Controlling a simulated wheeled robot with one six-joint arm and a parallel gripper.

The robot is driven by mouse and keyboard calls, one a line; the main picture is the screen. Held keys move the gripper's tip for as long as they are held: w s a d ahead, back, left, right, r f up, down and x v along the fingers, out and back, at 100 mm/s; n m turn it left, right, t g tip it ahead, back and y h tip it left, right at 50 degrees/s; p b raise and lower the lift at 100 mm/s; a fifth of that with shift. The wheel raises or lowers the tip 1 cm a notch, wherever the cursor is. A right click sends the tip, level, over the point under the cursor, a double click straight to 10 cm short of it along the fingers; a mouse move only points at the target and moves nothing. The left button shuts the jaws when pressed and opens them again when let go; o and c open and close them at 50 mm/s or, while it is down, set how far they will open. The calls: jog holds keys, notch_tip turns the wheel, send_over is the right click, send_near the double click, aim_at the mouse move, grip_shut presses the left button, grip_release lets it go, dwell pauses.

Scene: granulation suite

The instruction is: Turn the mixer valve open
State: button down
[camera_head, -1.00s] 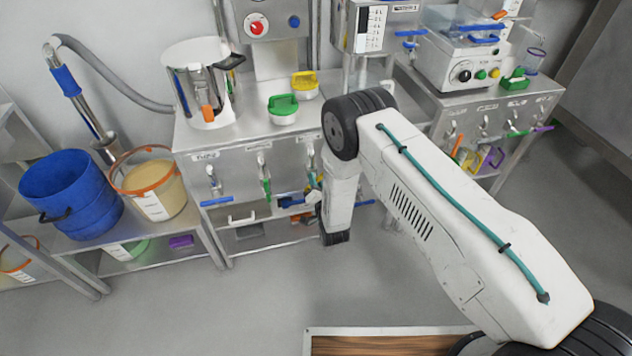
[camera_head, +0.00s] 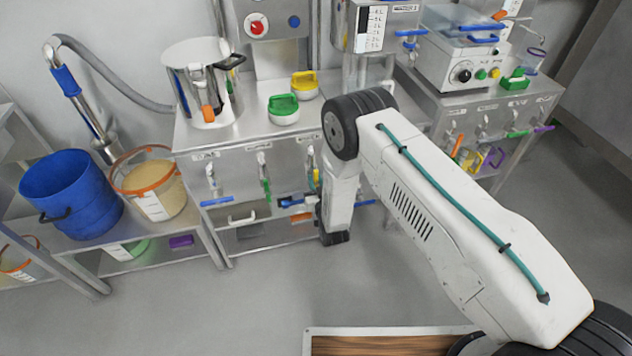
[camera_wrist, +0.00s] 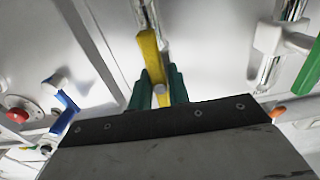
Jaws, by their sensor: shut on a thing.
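A yellow valve lever (camera_wrist: 149,52) hangs from a metal pipe in the wrist view. My gripper (camera_wrist: 159,84) has its two green fingers on either side of the lever's lower end and is shut on it. A yellow lever also shows beside my arm in the head view (camera_head: 316,176), below the middle bench's top. My fingers are hidden behind my arm there. No label in these frames lets me tell whether this lever is the mixer valve.
A green lever (camera_wrist: 304,62) is close on the right and a blue lever (camera_wrist: 62,93) on the left in the wrist view, near a red knob (camera_wrist: 17,110). A steel pot (camera_head: 200,85) stands on the bench. The floor in front is clear.

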dwell(0.4)
jog(key=shift+f, duration=0.1)
jog(key=c, duration=1.3)
grip_release()
jog(key=shift+v, duration=3.95)
